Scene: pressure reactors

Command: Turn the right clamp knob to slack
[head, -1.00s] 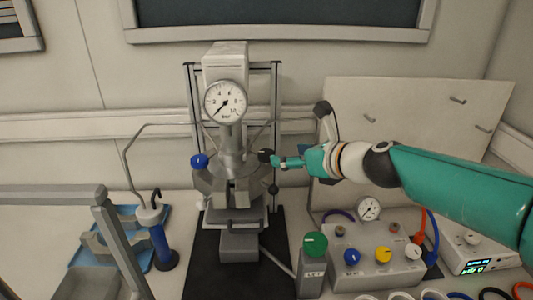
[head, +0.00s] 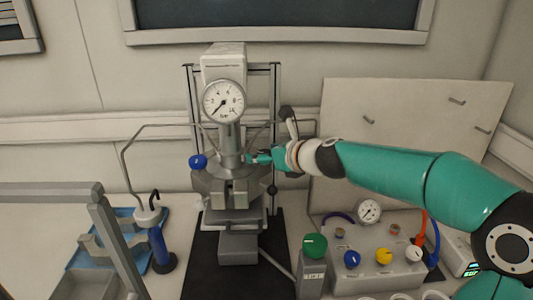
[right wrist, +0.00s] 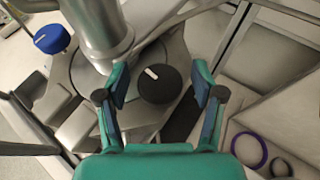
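The right clamp knob is a black round knob (right wrist: 159,84) with a white mark on its top, beside the reactor's metal column in the right wrist view. The white mark points to the upper left there. My right gripper (right wrist: 160,88) is open, with one finger on each side of the knob and a gap to it on both sides. In the head view my right gripper (head: 254,159) is at the right side of the reactor head (head: 229,185) and hides the knob. The blue clamp knob (head: 198,162) is on the reactor's left and also shows in the right wrist view (right wrist: 52,39).
A pressure gauge (head: 223,101) sits above the reactor head, and a thin bent pipe (head: 126,160) runs on its left. A control box (head: 372,262) with coloured knobs stands at front right. A pale panel (head: 415,120) stands behind my right arm.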

